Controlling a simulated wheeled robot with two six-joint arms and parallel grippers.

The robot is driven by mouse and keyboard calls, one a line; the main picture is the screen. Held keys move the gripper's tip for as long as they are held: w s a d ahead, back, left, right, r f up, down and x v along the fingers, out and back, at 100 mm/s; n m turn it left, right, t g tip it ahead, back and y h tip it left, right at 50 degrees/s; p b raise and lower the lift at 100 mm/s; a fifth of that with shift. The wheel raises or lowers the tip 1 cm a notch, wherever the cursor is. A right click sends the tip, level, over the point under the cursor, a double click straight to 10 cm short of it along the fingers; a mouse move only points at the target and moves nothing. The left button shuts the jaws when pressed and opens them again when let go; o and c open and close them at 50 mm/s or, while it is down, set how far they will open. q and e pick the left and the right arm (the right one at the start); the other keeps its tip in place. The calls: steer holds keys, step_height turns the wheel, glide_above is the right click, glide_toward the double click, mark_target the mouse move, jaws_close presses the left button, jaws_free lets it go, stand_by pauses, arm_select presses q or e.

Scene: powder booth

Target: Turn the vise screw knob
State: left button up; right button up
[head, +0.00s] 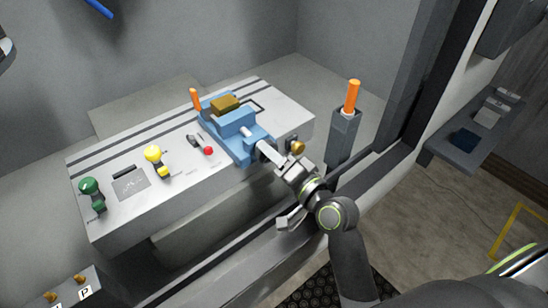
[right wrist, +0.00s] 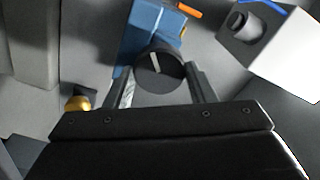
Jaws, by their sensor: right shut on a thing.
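The blue vise (head: 238,138) stands on the right part of the grey panel bench in the head view, with a brown block (head: 226,104) in it. Its dark round screw knob (right wrist: 160,68) carries a white mark and shows in the right wrist view between my two fingers, in front of the blue vise body (right wrist: 150,28). My right gripper (head: 268,154) reaches the vise's near end and is shut on the knob; it also shows in the right wrist view (right wrist: 163,88). The fingers mostly hide the knob in the head view. My left gripper is not in view.
A brass knob (head: 297,147) sits close right of my right gripper. An orange-handled tool (head: 352,96) stands in a grey post holder (head: 343,138). The grey bench (head: 128,216) bears a green knob (head: 90,187), yellow knob (head: 153,154) and red button (head: 208,150).

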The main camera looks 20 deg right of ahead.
steer(key=shift+f, duration=0.15)
stand_by(0.3)
steer(key=o, duration=1)
steer(key=b+v, duration=0.2)
steer(key=v, duration=1)
steer(key=shift+b, duration=0.4)
steer(key=v, duration=0.3)
steer(key=shift+s+d+r+p, duration=0.1)
steer(key=shift+s+r+p, duration=0.1)
steer(key=shift+s+p, duration=0.15)
steer(key=shift+v, duration=0.85)
